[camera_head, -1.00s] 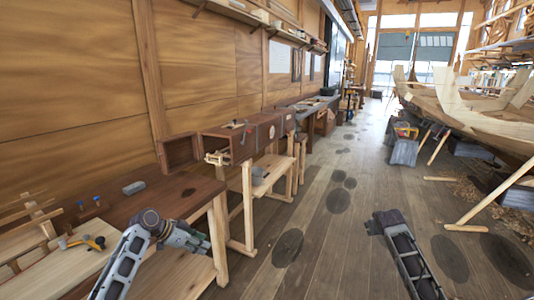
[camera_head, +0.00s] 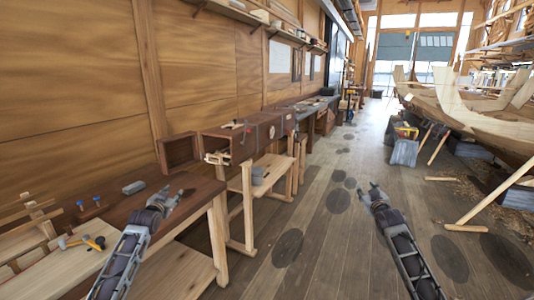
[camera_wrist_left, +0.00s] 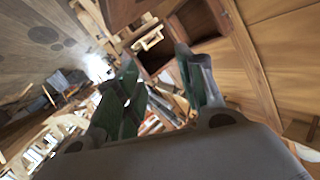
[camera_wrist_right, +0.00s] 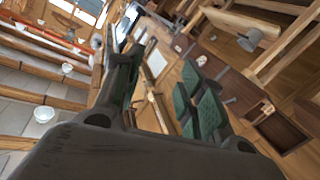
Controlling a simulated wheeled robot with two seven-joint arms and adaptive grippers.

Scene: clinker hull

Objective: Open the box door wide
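A brown wooden box (camera_head: 179,152) stands against the wall at the back of the left workbench. Its dark inside shows through the open front, and it also shows in the left wrist view (camera_wrist_left: 155,55). A brown panel (camera_head: 245,142) stands to its right; I cannot tell whether it is the box's door. A pale wooden frame-like piece (camera_head: 217,158) sits at that panel's near edge. My left gripper (camera_head: 175,193) is open and empty over the workbench's right part, nearer than the box and apart from it. My right gripper (camera_head: 369,190) is open and empty above the floor.
A pale stool-like stand (camera_head: 270,172) stands right of the bench. The floor (camera_head: 315,240) between my arms is clear. A boat hull (camera_head: 470,115) stands at right.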

